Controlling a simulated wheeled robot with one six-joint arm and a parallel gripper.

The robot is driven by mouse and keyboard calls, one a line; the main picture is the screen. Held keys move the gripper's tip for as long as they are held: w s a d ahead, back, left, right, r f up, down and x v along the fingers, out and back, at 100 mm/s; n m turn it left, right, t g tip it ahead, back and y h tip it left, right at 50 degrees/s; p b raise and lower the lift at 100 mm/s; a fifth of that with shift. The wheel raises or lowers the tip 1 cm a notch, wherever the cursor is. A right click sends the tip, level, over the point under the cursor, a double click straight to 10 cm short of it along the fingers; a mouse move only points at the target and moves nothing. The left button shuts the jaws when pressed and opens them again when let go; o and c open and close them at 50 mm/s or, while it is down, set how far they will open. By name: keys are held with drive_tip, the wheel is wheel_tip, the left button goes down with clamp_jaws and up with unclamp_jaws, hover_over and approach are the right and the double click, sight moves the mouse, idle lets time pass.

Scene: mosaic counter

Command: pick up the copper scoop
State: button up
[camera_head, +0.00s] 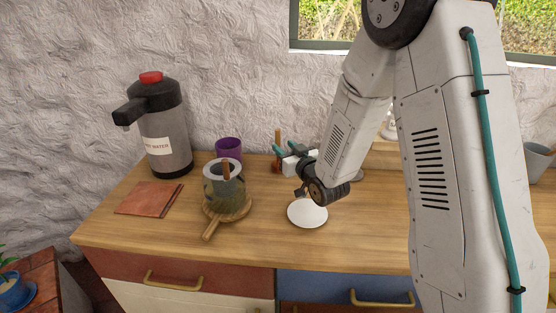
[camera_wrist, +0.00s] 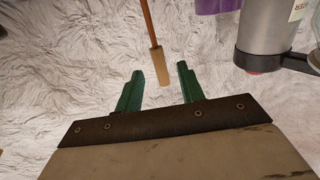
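The copper scoop shows in the wrist view as a thin copper-coloured shaft with a pale wooden handle end (camera_wrist: 160,66); its bowl is out of that view. In the head view a brown upright handle (camera_head: 277,137), likely the same scoop, rises at the back of the counter beside my gripper. My gripper (camera_wrist: 160,71) is open, its two green fingers apart. In the head view my gripper (camera_head: 287,149) partly hides that spot.
A hot water dispenser (camera_head: 167,150) and purple cup (camera_head: 229,147) stand to the left. A white dish (camera_head: 307,214) lies below my wrist, a reddish mat (camera_head: 150,198) at left. The wall is close behind.

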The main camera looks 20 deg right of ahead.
sight(279, 142)
drive_tip(key=x, duration=0.5)
drive_tip(key=shift+w, duration=0.15)
drive_tip(key=shift+d, duration=0.1)
clamp_jaws()
